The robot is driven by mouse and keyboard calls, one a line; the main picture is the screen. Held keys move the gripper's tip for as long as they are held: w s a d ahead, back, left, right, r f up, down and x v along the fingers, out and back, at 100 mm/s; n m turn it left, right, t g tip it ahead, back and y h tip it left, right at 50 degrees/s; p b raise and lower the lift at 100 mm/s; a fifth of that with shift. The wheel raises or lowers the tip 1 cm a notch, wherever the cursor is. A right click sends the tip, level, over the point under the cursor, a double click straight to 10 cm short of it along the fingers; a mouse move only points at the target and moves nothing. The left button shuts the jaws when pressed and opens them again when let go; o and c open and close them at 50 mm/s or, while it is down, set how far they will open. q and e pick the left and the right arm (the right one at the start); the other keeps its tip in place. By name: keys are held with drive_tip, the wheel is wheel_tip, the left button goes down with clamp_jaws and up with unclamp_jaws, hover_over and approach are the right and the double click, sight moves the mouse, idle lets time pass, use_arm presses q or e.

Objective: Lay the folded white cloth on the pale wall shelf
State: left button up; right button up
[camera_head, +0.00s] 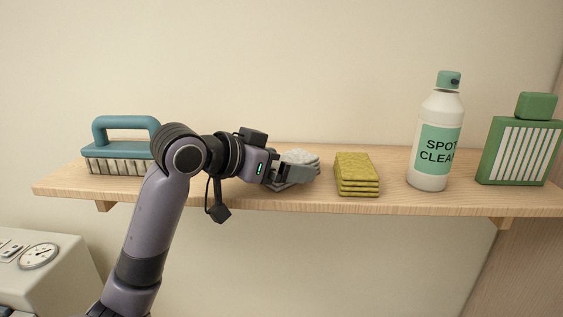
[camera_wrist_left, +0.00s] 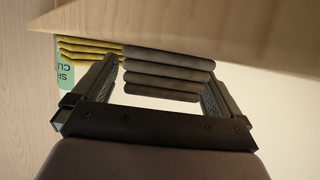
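The folded white cloth (camera_head: 300,157) looks grey-white, a stack of several layers, at the middle of the pale wall shelf (camera_head: 220,203). My left gripper (camera_head: 292,174) reaches it from the left, and its fingers hide part of it. In the left wrist view the cloth (camera_wrist_left: 165,72) sits between the two fingers (camera_wrist_left: 165,78), close against both, and looks grey in shadow. Its face lies against or very near the shelf board (camera_wrist_left: 210,25); I cannot tell if its full weight rests there. My right gripper is in neither view.
A folded yellow cloth (camera_head: 357,173) lies just right of the white one. A spray bottle (camera_head: 430,150) and a green striped container (camera_head: 515,150) stand further right. A teal-handled brush (camera_head: 115,160) stands at the left end. A machine with a dial (camera_head: 45,265) is below left.

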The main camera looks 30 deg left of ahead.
use_arm(q)
drive_tip(key=shift+s+a+r, duration=0.1)
drive_tip(key=shift+s+r, duration=0.1)
drive_tip(key=b+v, duration=0.1)
drive_tip(key=v, duration=1)
drive_tip(key=shift+s+r, duration=0.15)
drive_tip(key=shift+s, duration=0.1)
drive_tip(key=shift+a, duration=0.1)
